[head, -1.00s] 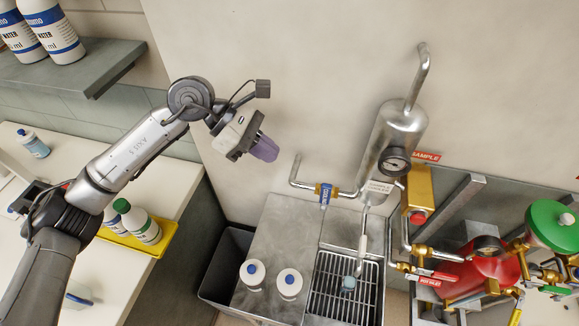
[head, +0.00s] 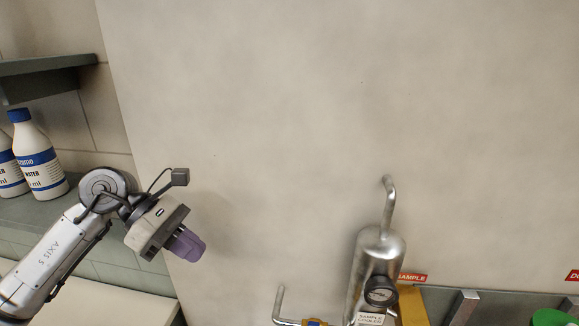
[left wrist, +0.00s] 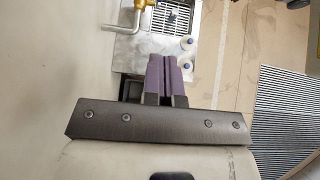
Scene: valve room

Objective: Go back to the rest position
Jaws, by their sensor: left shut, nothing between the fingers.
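My left gripper (head: 187,243) is at the lower left of the head view, in front of the bare wall. Its purple fingers are together with nothing between them. In the left wrist view its fingers (left wrist: 170,72) also show shut, with the metal sink unit (left wrist: 148,44) beyond them. The gripper is apart from everything around it. My right gripper is not in view.
A steel sample cooler (head: 374,262) with a gauge stands at the lower right. White bottles (head: 40,160) with blue labels stand on a shelf at the left. In the left wrist view, two small bottles (left wrist: 187,56) stand on the sink unit. The wall's middle is clear.

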